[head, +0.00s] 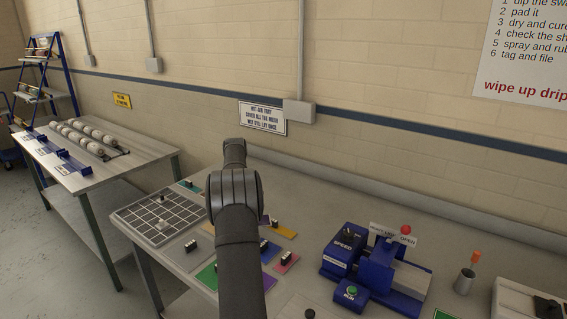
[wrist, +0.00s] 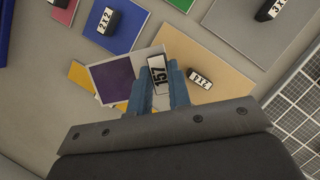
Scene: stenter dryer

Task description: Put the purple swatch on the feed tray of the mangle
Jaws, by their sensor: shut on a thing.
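The purple swatch (wrist: 115,79) is a purple square with a pale border in the wrist view. It overlaps a yellow swatch (wrist: 78,73). Its block, labelled 157 (wrist: 158,74), is between the blue fingers of my gripper (wrist: 161,72), which is shut on it. I cannot tell whether the swatch is clear of the table. In the head view my arm hides the gripper, and only a sliver of purple (head: 265,219) shows beside it. The mangle (head: 375,268) is a blue machine at the right with a red knob; a pale flat plate (head: 402,273) lies at its front right.
Other swatches with black blocks lie around, including blue (wrist: 118,27), tan (wrist: 215,72) and pink (head: 286,262). A gridded tray (head: 150,211) lies at the table's left. A cup (head: 464,281) with an orange-topped tool stands right of the mangle.

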